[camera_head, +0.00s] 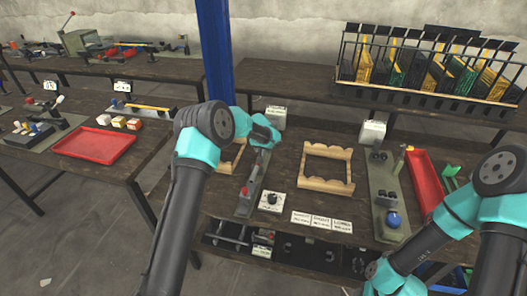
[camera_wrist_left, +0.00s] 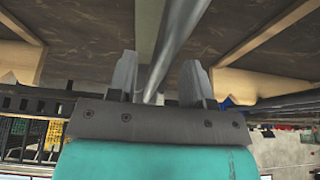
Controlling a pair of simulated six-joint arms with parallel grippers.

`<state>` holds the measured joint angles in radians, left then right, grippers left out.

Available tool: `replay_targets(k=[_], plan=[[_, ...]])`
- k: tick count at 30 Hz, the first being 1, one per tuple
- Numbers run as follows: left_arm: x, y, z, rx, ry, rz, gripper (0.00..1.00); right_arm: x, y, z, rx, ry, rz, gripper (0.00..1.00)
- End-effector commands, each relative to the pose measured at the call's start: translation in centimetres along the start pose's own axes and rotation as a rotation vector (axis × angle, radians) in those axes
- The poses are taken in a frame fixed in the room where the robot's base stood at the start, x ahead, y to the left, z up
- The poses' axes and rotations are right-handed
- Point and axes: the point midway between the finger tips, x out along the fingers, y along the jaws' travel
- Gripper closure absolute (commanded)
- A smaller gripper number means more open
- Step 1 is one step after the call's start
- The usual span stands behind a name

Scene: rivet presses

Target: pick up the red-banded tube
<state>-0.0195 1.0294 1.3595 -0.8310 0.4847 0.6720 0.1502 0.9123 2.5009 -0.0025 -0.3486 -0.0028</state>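A grey tube (camera_wrist_left: 181,42) runs between the two fingers of my left gripper (camera_wrist_left: 158,78) in the left wrist view. There are gaps between the fingers and the tube, so the gripper is open around its line. No red band shows on it there. A small red part (camera_head: 245,191) shows on that plate. My right arm is at the right, and its gripper does not show.
Wooden frames (camera_head: 326,185) stand on the table. Right of them are a green plate with a blue ball (camera_head: 393,219) and a red tray (camera_head: 424,181). Label cards (camera_head: 321,223) and a dial box (camera_head: 272,202) lie in front. A blue post (camera_head: 215,50) rises behind.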

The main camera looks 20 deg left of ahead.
Motion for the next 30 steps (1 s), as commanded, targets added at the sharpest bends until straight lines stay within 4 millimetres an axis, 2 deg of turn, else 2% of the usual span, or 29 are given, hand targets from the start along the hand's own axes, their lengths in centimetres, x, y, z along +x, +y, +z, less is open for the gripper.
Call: replay_targets(k=[2, 14, 30], plan=[[-0.01, 0.0, 0.0, 0.0, 0.0, 0.0, 0.61, 0.0, 0.0, 0.0, 0.0, 0.0, 0.0, 0.57], [-0.01, 0.01, 0.0, 0.0, 0.0, 0.0, 1.0, 0.0, 0.0, 0.0, 0.0, 0.0, 0.0, 0.57], [-0.25, 0.0, -0.18, 0.0, 0.003, 0.0, 1.0, 0.0, 0.0, 0.0, 0.0, 0.0, 0.0, 0.57]])
